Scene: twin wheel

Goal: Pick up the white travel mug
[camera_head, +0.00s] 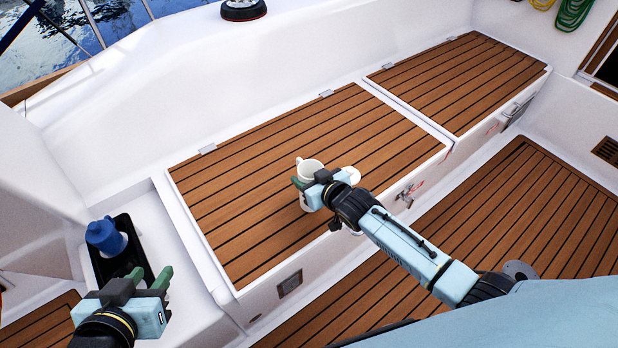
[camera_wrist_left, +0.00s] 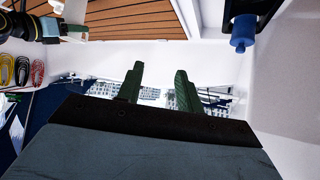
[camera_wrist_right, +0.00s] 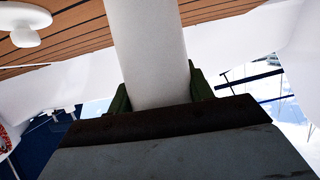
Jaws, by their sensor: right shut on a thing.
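The white travel mug (camera_head: 311,167) is a plain white cylinder above the slatted wooden bench seat. My right gripper (camera_head: 304,186) is shut on it, and its body hides part of the mug. In the right wrist view the white mug (camera_wrist_right: 150,50) fills the space between the two green fingers. Whether the mug touches the bench is hard to tell. My left gripper (camera_head: 150,277) is open and empty at the lower left, in front of the black holder. Its two green fingers (camera_wrist_left: 157,85) stand apart in the left wrist view.
A blue mug (camera_head: 105,236) stands in a black holder (camera_head: 133,258) at the left. A small round white object (camera_head: 351,175) sits on the bench beside my right gripper; it also shows in the right wrist view (camera_wrist_right: 25,22). The rest of the bench (camera_head: 250,180) is clear.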

